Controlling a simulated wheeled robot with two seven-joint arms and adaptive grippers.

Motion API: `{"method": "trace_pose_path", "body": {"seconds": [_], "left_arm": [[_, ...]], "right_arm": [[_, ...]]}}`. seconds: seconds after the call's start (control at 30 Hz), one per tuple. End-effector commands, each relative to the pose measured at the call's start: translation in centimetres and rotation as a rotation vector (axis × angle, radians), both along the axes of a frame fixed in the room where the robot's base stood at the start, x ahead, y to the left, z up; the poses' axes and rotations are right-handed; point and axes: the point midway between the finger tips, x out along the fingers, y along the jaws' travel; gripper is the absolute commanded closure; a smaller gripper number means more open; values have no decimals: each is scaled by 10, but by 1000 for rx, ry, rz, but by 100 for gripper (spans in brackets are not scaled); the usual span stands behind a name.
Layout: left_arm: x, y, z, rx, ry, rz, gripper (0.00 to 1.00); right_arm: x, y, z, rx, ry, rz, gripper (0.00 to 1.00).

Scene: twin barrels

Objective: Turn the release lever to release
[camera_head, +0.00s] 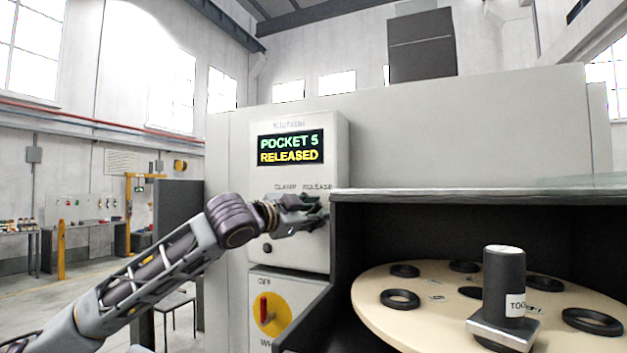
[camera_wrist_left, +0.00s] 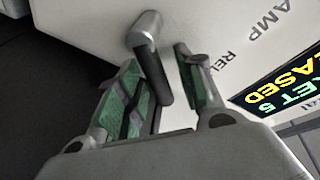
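The release lever (camera_wrist_left: 150,72) has a grey metal hub on the panel and a dark handle. In the left wrist view the handle lies between the two green-padded fingers of my left gripper (camera_wrist_left: 157,55). The fingers are apart, with a gap showing on the handle's right side; contact on its left side is unclear. In the head view my left gripper (camera_head: 313,209) is at the control panel (camera_head: 290,262), below the CLAMP and RELEASE labels, and mostly hides the lever. The display (camera_head: 290,148) reads "POCKET 5 RELEASED". My right gripper is not in view.
A yellow rotary switch (camera_head: 271,314) with a red handle sits below the panel. To the right, a round beige disc (camera_head: 400,315) with several dark rings lies in a dark recess. A black cylinder (camera_head: 504,280) stands on a square metal base at its front. Open floor lies left.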

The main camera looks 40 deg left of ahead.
Motion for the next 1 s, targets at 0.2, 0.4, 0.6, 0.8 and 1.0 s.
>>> {"method": "trace_pose_path", "body": {"seconds": [0.2, 0.4, 0.6, 0.8, 1.0], "left_arm": [[0, 0, 3, -1, -1, 0, 63], [0, 0, 7, -2, -2, -1, 63], [0, 0, 9, -2, -2, -1, 63], [0, 0, 12, -3, -1, 0, 63], [0, 0, 15, -2, -2, -1, 63]], "right_arm": [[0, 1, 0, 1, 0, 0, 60], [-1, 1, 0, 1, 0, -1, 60], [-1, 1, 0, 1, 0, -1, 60], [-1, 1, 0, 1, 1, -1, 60], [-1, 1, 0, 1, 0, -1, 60]]}}
